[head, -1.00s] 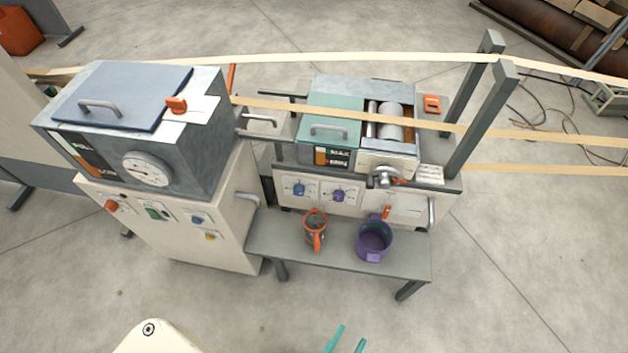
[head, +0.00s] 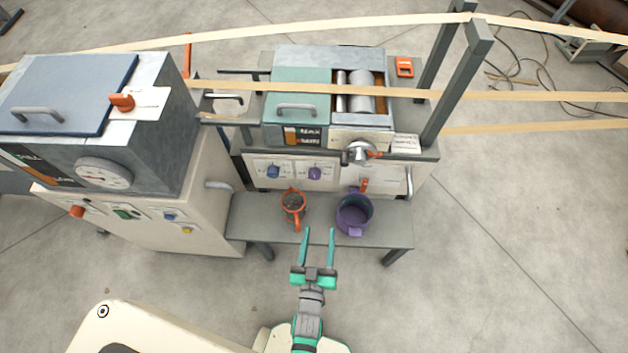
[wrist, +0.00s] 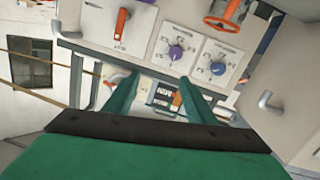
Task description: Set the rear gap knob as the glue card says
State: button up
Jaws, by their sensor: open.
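The winder's front panel carries a blue knob (head: 273,171) on the left and a purple knob (head: 314,173) beside it, each on a white dial plate. An orange lever (head: 364,185) is further right. A silver round knob with an orange pointer (head: 358,152) sits above it. A white card (head: 405,143) lies to its right, its print too small to read. I cannot tell which is the rear gap knob. My gripper (head: 318,230) is open and empty at the bench front. The wrist view shows the purple knob (wrist: 175,52) and blue knob (wrist: 218,69), apart from my fingers.
An orange jug (head: 293,207) and a purple pot (head: 353,213) stand on the grey bench (head: 240,222) below the panel. A large glue cabinet with a gauge (head: 104,172) stands left. Tan strips (head: 520,96) cross above the winder. Grey posts (head: 455,95) rise at right. Floor in front is clear.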

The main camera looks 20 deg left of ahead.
jog(key=n+y, duration=0.1)
jog(key=n, duration=0.1)
send_near(314, 178)
jog(key=shift+t, duration=0.3)
jog(key=x, duration=0.9)
jog(key=shift+f, duration=0.3)
jog(key=c, duration=1)
jog(key=shift+s, duration=0.1)
jog(key=shift+c, duration=0.2)
jog(key=shift+m, duration=0.4)
jog(key=m, duration=0.5)
jog(key=shift+m, duration=0.3)
jog(key=m, duration=0.5)
jog(key=shift+m, duration=0.4)
